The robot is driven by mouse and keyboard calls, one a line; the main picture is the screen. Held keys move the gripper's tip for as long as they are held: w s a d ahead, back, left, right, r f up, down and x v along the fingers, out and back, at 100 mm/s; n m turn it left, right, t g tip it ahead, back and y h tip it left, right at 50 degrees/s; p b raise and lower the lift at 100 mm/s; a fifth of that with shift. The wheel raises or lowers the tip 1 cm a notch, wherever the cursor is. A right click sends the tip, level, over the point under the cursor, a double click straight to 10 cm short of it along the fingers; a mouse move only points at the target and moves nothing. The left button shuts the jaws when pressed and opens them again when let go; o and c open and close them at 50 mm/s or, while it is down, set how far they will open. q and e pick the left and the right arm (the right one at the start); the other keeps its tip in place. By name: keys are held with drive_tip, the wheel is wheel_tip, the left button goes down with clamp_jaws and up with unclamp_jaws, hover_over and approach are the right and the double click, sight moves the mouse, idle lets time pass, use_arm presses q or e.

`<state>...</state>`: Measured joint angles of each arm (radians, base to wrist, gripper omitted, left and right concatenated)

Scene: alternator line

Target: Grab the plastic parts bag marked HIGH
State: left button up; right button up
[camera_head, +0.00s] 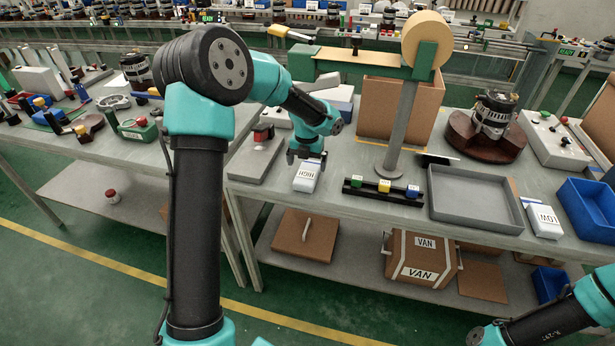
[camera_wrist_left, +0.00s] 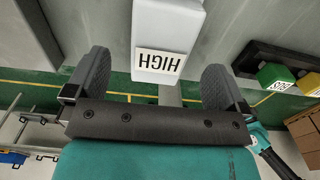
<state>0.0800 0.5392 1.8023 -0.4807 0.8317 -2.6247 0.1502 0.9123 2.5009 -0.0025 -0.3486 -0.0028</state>
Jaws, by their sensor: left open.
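The white plastic bag marked HIGH (camera_head: 307,177) lies near the front edge of the table, left of the small block rack. My left gripper (camera_head: 306,156) is just above and behind its far end, pointing down. In the left wrist view, the HIGH bag (camera_wrist_left: 166,30) shows between the two dark fingers of my left gripper (camera_wrist_left: 156,68), its label upside down. The fingers are open, with a gap on each side of the bag. I cannot tell how far above the bag they are. My right gripper is out of view.
A black rack (camera_head: 378,192) with coloured blocks and a grey tray (camera_head: 478,195) stand right of the bag. A similar white bag marked LOW (camera_head: 541,219) lies further right, beside a blue bin (camera_head: 590,208). A grey post (camera_head: 400,130) rises behind the rack.

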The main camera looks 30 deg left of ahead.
sight(307, 172)
use_arm(q)
drive_tip(key=shift+d+f, duration=0.1)
drive_tip(key=shift+f, duration=2.5)
drive_tip(key=c, duration=1)
drive_tip(key=shift+r, duration=0.1)
drive_tip(key=shift+r, duration=1.8)
drive_tip(key=s+d+r, duration=0.1)
drive_tip(key=s+d, duration=0.7)
drive_tip(key=s, duration=0.5)
drive_tip(key=shift+s+d+r, duration=0.15)
drive_tip(key=shift+s+d, duration=0.05)
drive_tip(key=shift+s, duration=0.1)
